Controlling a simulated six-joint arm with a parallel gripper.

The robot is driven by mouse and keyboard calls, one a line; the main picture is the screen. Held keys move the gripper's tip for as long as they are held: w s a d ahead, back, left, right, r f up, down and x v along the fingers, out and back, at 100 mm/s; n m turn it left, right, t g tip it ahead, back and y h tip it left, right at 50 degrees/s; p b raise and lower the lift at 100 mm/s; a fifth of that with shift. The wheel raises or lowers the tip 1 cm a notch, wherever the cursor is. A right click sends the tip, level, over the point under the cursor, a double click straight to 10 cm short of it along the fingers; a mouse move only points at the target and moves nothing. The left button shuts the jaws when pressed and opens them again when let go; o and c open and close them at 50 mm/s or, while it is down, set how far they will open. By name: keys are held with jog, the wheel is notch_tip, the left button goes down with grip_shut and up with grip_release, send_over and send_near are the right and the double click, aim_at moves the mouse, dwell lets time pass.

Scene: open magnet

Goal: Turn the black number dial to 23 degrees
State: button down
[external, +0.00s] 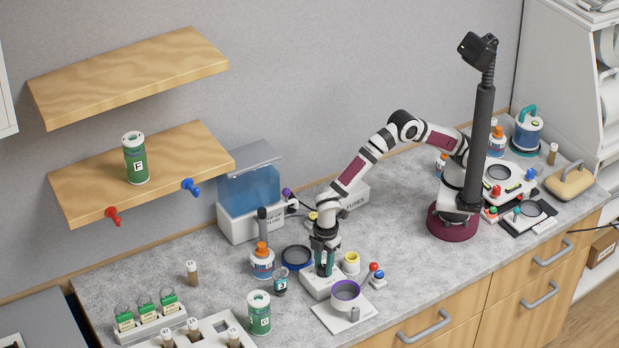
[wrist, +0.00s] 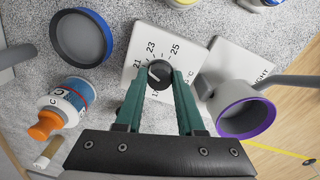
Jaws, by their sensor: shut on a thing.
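The black number dial (wrist: 159,74) sits on a white box (wrist: 141,47) marked with numbers such as 21, 23 and 25 in the wrist view. My gripper (wrist: 160,82) points down at it, with its two green fingers closed on the dial's sides. A light pointer mark shows on the dial, but I cannot read its exact angle. In the external view my gripper (external: 324,272) is over the white box (external: 318,287), and the fingers hide the dial.
A purple-rimmed cup (external: 345,290) on a white plate stands close on the right. A yellow ring (external: 351,262) is just behind right.

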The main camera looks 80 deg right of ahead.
aim_at(324, 269)
jog(key=m, duration=0.5)
jog(key=shift+m, duration=0.3)
dwell(0.4)
jog(key=c, duration=0.5)
grip_release()
jog(key=shift+r, duration=0.1)
jog(key=r, duration=1.5)
jog(key=shift+s+a+r, duration=0.15)
jog(key=shift+a+r, duration=0.15)
jog(key=shift+d, duration=0.1)
